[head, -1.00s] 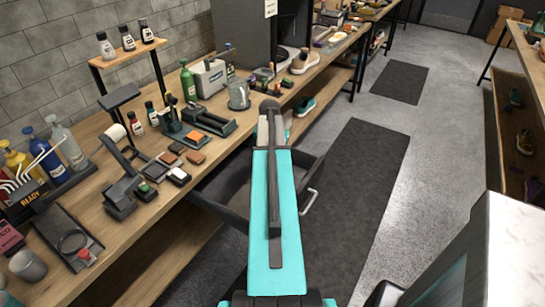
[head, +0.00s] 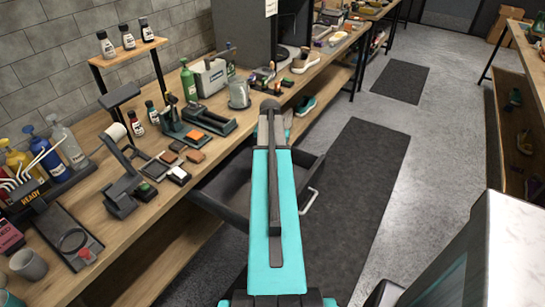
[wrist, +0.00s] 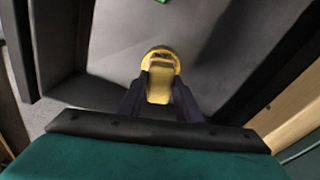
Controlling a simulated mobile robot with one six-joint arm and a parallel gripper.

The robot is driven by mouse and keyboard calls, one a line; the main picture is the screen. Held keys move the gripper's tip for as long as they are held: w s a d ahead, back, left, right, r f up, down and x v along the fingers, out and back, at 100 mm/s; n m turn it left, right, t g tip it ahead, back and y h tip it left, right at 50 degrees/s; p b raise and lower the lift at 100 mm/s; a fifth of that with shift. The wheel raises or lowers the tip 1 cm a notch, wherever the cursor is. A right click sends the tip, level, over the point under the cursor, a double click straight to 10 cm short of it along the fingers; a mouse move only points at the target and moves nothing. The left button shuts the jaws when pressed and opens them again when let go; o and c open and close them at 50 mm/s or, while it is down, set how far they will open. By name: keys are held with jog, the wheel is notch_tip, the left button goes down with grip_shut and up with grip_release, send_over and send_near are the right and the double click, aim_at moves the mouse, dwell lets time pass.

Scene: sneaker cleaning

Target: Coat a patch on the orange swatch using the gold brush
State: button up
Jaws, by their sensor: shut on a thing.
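My gripper (wrist: 160,88) is shut on the gold brush (wrist: 159,84), whose yellow body shows between the two dark fingers in the wrist view. The brush's far end and bristles cannot be made out. In the head view my own arm hides the gripper and brush. An orange swatch (head: 194,135) lies on a dark stand on the bench, left of my arm. A duller orange-brown block (head: 195,156) lies just in front of it; I cannot tell for certain which is the task's swatch.
An open dark drawer (head: 233,190) juts from the bench (head: 150,225) beside my arm. A dark grey surface lies below the gripper in the wrist view. A glass jar (head: 239,94), a green bottle (head: 188,82) and small blocks crowd the bench. The floor mat (head: 350,190) is clear.

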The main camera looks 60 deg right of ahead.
jog(key=shift+f, duration=0.5)
dwell(1.8)
jog(key=shift+r, duration=0.1)
jog(key=shift+r+p, duration=2.05)
jog(key=shift+r, duration=1.45)
